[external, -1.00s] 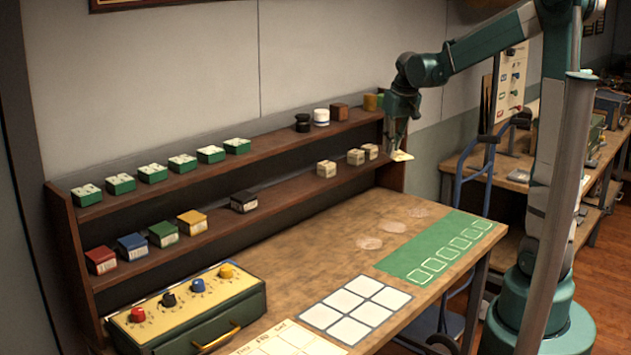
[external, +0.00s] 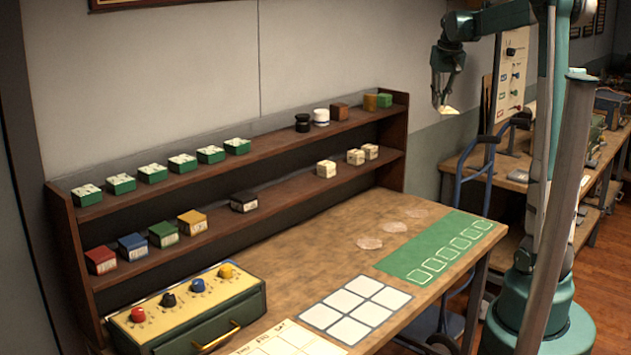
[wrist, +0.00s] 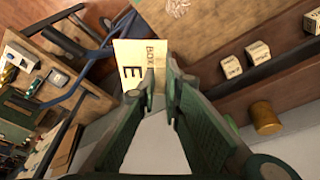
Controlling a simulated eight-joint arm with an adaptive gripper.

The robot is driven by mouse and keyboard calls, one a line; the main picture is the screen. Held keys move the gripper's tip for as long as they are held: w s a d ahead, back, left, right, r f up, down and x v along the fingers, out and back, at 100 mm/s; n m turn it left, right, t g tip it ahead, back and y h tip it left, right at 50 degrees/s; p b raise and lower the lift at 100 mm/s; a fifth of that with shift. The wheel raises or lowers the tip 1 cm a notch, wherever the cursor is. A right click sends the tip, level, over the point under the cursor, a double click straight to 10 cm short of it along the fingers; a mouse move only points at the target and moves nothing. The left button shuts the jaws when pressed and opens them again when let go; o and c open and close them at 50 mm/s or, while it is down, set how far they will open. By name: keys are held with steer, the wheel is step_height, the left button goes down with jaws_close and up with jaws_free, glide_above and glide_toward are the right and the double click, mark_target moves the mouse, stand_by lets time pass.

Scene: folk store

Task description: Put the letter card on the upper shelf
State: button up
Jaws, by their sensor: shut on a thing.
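The letter card (wrist: 133,62) is cream with a dark "E" and smaller lettering in the wrist view. It also shows as a small pale piece in the external view (external: 447,110). My gripper (wrist: 160,80) is shut on the card by one edge and holds it in the air, right of the shelf unit's end; it also shows in the external view (external: 443,100). The upper shelf (external: 270,138) carries several green boxes at left, then black, white, brown, amber and green items toward its right end.
The lower shelf (external: 290,188) holds several coloured boxes and cream blocks (external: 355,157). Below are the workbench (external: 330,255), a green mat (external: 400,265), a white grid and a knobbed control box (external: 170,305). A blue hand truck (external: 488,150) stands at right. The wall rises behind the shelves.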

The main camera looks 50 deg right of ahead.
steer(key=shift+s+d+r, duration=0.2)
steer(key=shift+d+r, duration=0.1)
steer(key=shift+d, duration=0.15)
stand_by(1.0)
step_height(320, 180, up, 11)
steer(key=w+a+n+p, duration=0.2)
steer(key=w+a+p, duration=0.2)
steer(key=w+a, duration=0.9)
steer(key=w+a+n+y+p, duration=0.1)
steer(key=w+a+n+p, duration=0.2)
steer(key=a, duration=1.3)
steer(key=w+a+n+p, duration=0.1)
steer(key=w+a+p, duration=0.3)
steer(key=a, duration=1.1)
steer(key=w+a+n+y+p, duration=0.15)
steer(key=w+a, duration=0.35)
steer(key=a, duration=1.1)
steer(key=shift+n+t+h, duration=0.25)
steer(key=shift+t+h, duration=0.1)
steer(key=shift+t, duration=0.05)
steer(key=shift+s+x, duration=0.2)
steer(key=shift+x, duration=0.7)
steer(key=shift+s+x, duration=0.15)
steer(key=shift+x, duration=0.8)
steer(key=shift+s+x, duration=0.2)
steer(key=shift+x, duration=0.7)
